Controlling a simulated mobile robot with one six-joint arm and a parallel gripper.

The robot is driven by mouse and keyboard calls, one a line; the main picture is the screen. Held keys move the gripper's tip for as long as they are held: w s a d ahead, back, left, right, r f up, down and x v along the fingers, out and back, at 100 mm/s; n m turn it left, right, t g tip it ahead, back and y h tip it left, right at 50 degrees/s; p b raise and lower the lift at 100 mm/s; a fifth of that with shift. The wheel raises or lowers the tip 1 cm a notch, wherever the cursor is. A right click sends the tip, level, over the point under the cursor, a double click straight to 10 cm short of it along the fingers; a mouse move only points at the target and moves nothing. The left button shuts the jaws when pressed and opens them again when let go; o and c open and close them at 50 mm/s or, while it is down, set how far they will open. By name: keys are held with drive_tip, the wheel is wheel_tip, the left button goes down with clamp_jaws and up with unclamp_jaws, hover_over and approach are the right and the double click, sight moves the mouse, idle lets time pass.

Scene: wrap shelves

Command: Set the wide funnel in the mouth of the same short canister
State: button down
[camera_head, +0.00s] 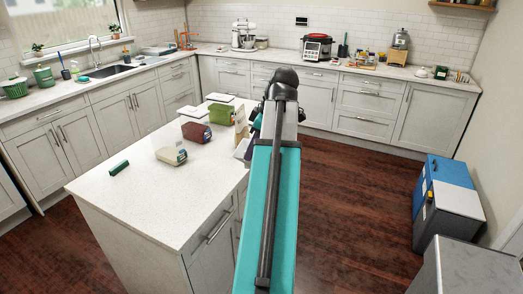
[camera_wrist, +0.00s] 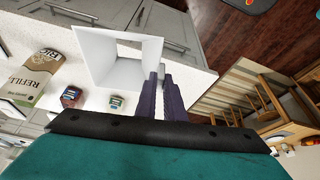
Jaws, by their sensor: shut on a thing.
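In the wrist view, my gripper (camera_wrist: 161,90) has two purple fingers close together at the lower right edge of a white, square, flared piece, which looks like the wide funnel (camera_wrist: 92,50). The fingers appear shut on its rim. In the head view, my arm hides most of the gripper and the funnel. I cannot make out which thing is the short canister; it may be hidden behind the funnel or my arm.
A rice refill bag (camera_wrist: 36,76) and two small labelled blocks or jars (camera_wrist: 71,96) (camera_wrist: 117,103) are left of the fingers. The island (camera_head: 125,205) bears a green container (camera_head: 220,114), a dark red one (camera_head: 196,132), a cream one (camera_head: 171,156) and a green stick (camera_head: 119,168). Its front is clear.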

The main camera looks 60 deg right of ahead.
drive_tip(key=w+a+f+n+g+y+b, duration=0.1)
drive_tip(key=w+a+f+n+b, duration=0.2)
drive_tip(key=w+a, duration=0.85)
drive_tip(key=w+a+f+n+y+b, duration=0.1)
drive_tip(key=w+a+f+n, duration=0.3)
drive_tip(key=w+a, duration=0.7)
drive_tip(key=w+a+f+m+h+b, duration=0.1)
drive_tip(key=w+a+f+m, duration=0.2)
drive_tip(key=a, duration=0.6)
drive_tip(key=w+a+f+m+h+b, duration=0.1)
drive_tip(key=w+a+f+m+b, duration=0.1)
drive_tip(key=w+a, duration=0.6)
drive_tip(key=w+a+f+m+t+b, duration=0.1)
drive_tip(key=w+a+f+m, duration=0.3)
drive_tip(key=a, duration=0.7)
drive_tip(key=shift+w+f+h+b, duration=0.45)
drive_tip(key=shift+w+b, duration=0.1)
drive_tip(key=shift+w, duration=0.1)
drive_tip(key=shift+s+a, duration=0.1)
